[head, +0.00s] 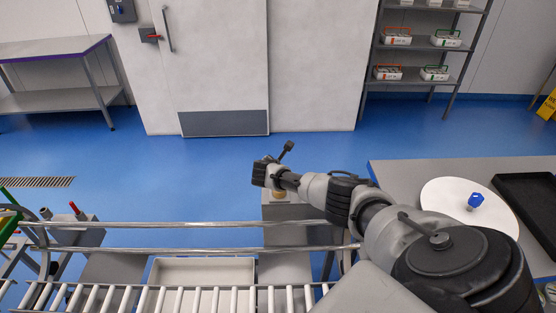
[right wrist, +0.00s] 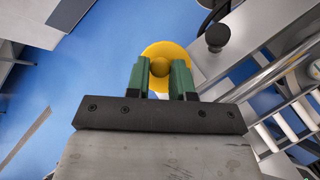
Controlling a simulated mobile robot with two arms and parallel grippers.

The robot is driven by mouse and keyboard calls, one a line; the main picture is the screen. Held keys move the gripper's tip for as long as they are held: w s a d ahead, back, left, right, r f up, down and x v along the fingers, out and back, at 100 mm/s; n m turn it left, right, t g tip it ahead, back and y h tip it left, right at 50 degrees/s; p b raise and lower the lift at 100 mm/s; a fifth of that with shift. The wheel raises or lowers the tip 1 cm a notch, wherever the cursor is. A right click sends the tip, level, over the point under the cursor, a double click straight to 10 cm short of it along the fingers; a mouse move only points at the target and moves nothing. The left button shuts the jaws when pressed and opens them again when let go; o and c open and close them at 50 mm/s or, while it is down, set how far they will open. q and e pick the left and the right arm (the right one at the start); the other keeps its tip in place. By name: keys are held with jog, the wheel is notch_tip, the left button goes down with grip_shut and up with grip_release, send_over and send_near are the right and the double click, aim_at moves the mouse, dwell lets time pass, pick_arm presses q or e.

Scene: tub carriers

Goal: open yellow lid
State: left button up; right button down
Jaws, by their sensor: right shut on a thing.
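The yellow lid (right wrist: 160,47) is a round disc with a ball knob (right wrist: 160,67) at its middle in the right wrist view. My right gripper (right wrist: 161,72) has its two green fingers shut on either side of the knob. In the head view my right arm reaches forward to a grey box (head: 290,211), and only a small yellow bit (head: 278,194) shows under the gripper. The wrist hides most of the lid there, and I cannot tell whether the lid rests on the box or is raised. My left gripper is not in view.
A metal rail (head: 180,250) and a roller conveyor run along the front, with a pale tub (head: 203,270) below. At right a grey counter (head: 393,176) bears a white disc (head: 440,195) with a blue knob (head: 476,201) and a black tray (head: 530,190). Blue floor beyond is clear.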

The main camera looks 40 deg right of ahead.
jog(key=shift+s+a+f+m+t+h+b, duration=0.5)
jog(key=shift+t+h+b, duration=0.9)
jog(key=shift+b, duration=1.45)
jog(key=shift+s+a+f+m+t+h+b, duration=0.25)
jog(key=shift+s+a+m+t+h+b, duration=0.55)
jog(key=shift+h+b, duration=1.55)
jog(key=shift+s+a+f+m+t+h+b, duration=0.55)
jog(key=shift+t+h+b, duration=0.7)
jog(key=shift+b, duration=2.1)
jog(key=shift+s+d+r, duration=0.15)
jog(key=shift+d+r, duration=0.05)
jog(key=shift+r, duration=0.05)
jog(key=c, duration=1)
grip_release()
jog(key=shift+f+n, duration=0.1)
jog(key=shift+n, duration=0.15)
jog(key=p+v, duration=0.1)
jog(key=v, duration=0.9)
jog(key=shift+s+a, duration=0.25)
jog(key=shift+a, duration=0.1)
